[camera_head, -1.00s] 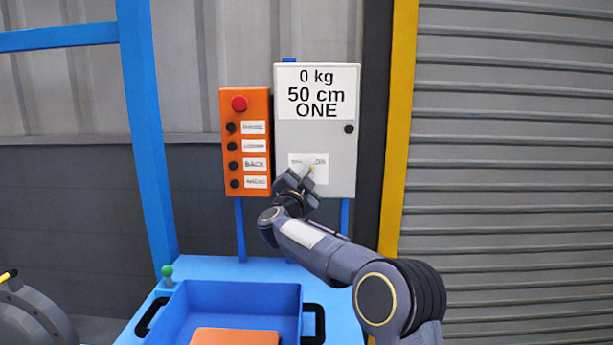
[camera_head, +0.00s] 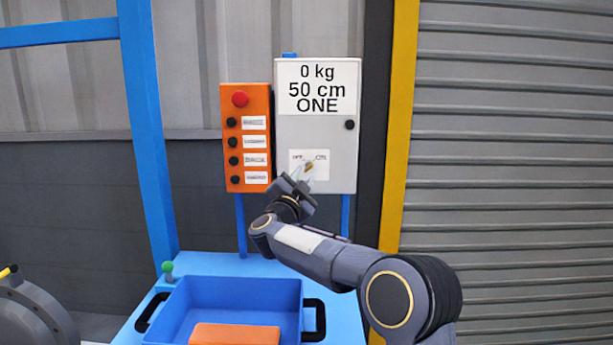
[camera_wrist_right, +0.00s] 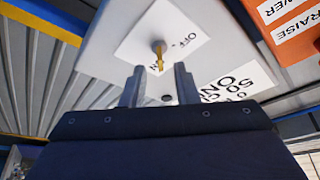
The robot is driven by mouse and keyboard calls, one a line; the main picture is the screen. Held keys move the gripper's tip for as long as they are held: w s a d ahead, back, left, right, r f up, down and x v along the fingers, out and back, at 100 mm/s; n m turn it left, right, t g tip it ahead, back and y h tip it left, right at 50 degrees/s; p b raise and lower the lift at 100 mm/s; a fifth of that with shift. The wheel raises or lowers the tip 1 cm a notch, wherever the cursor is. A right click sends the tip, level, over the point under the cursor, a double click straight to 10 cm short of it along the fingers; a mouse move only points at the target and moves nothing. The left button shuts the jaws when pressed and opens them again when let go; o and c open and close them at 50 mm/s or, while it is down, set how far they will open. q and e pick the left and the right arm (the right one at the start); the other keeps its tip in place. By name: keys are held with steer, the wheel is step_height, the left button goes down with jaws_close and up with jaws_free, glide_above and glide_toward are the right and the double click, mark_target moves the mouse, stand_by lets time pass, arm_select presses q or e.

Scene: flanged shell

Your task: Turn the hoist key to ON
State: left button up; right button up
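The hoist key (camera_head: 309,167) is a small yellowish key on the white OFF/ON label of the grey control box (camera_head: 287,135). In the right wrist view the key (camera_wrist_right: 160,58) stands out from the label (camera_wrist_right: 140,45), just beyond my fingertips and between their lines. I cannot tell for sure which mark it points to. My right gripper (camera_head: 300,183) is in front of the box, just below the label. In the right wrist view its two fingers (camera_wrist_right: 159,72) are apart, with nothing held between them. My left gripper is not in view.
An orange button panel (camera_head: 262,91) with a red knob is left of the box. The box display reads 0 kg, 50 cm, ONE. Below are a blue tray (camera_head: 210,292) holding an orange block (camera_head: 235,335) and a green-topped lever (camera_head: 168,267). A yellow post (camera_head: 401,130) stands to the right.

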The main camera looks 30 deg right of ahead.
steer(key=v, duration=0.3)
steer(key=shift+s+a+f, duration=0.1)
steer(key=shift+s+a, duration=0.15)
steer(key=s+a+r+n+t+y+p, duration=0.45)
steer(key=s+a+n+y, duration=0.4)
steer(key=n+y, duration=0.4)
steer(key=s+a+f+n+g+y+p, duration=0.1)
steer(key=s+f+g, duration=0.3)
steer(key=s, duration=0.7)
steer(key=s+a+f+n+g+y+p, duration=0.2)
steer(key=s+a+f+g+y+p, duration=0.1)
steer(key=s+f, duration=0.6)
steer(key=s+a+f+n+g+y+p, duration=0.1)
steer(key=s+f+g, duration=0.5)
steer(key=s, duration=0.7)
steer(key=a+y+p, duration=0.1)
steer(key=a+y, duration=0.1)
steer(key=shift+a+f+n+p, duration=0.2)
steer(key=shift+a+n+p, duration=0.1)
steer(key=shift+a+n, duration=0.05)
